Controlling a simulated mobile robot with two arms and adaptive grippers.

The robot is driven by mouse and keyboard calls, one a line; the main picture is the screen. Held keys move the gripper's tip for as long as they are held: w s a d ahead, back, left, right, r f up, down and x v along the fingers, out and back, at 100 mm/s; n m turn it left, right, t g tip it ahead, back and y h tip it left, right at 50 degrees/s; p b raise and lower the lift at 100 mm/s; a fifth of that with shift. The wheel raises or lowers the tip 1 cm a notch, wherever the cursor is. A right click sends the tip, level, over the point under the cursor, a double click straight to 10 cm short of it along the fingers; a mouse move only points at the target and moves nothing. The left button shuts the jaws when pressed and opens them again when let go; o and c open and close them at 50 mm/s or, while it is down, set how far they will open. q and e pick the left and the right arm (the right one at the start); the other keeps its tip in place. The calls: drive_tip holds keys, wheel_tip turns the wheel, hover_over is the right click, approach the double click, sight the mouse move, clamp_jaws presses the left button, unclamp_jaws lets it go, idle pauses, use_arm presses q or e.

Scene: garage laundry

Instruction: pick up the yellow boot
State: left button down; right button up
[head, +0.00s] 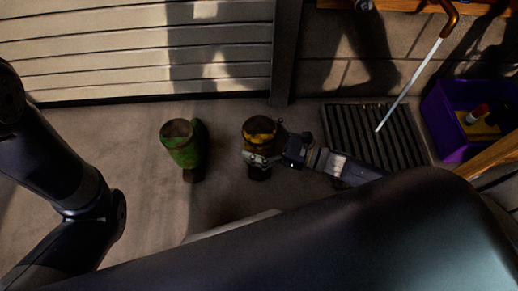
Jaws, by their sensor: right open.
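The yellow boot (260,129) stands on the floor near the middle of the head view, with its dark opening facing up. Part of it is in shadow. My right gripper (268,151) comes in from the right and is open at the boot's near and right side. Its fingers overlap the lower part of the boot in the picture, and I cannot tell whether they touch it. A green boot (182,148) stands to the left, apart from the yellow one. My left arm shows at the left edge, but its gripper is out of view.
A dark ribbed tray (346,123) lies right of the yellow boot, with a white cane (412,82) leaning over it. A purple crate (446,132) holding several items stands farther right. A slatted door (110,60) closes off the back left. Floor around the green boot is clear.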

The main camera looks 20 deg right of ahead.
drive_tip(key=shift+c, duration=0.6)
drive_tip(key=c, duration=1.8)
drive_tip(key=shift+r, duration=0.1)
clamp_jaws()
drive_tip(key=shift+a+r, duration=0.1)
drive_tip(key=shift+r, duration=0.05)
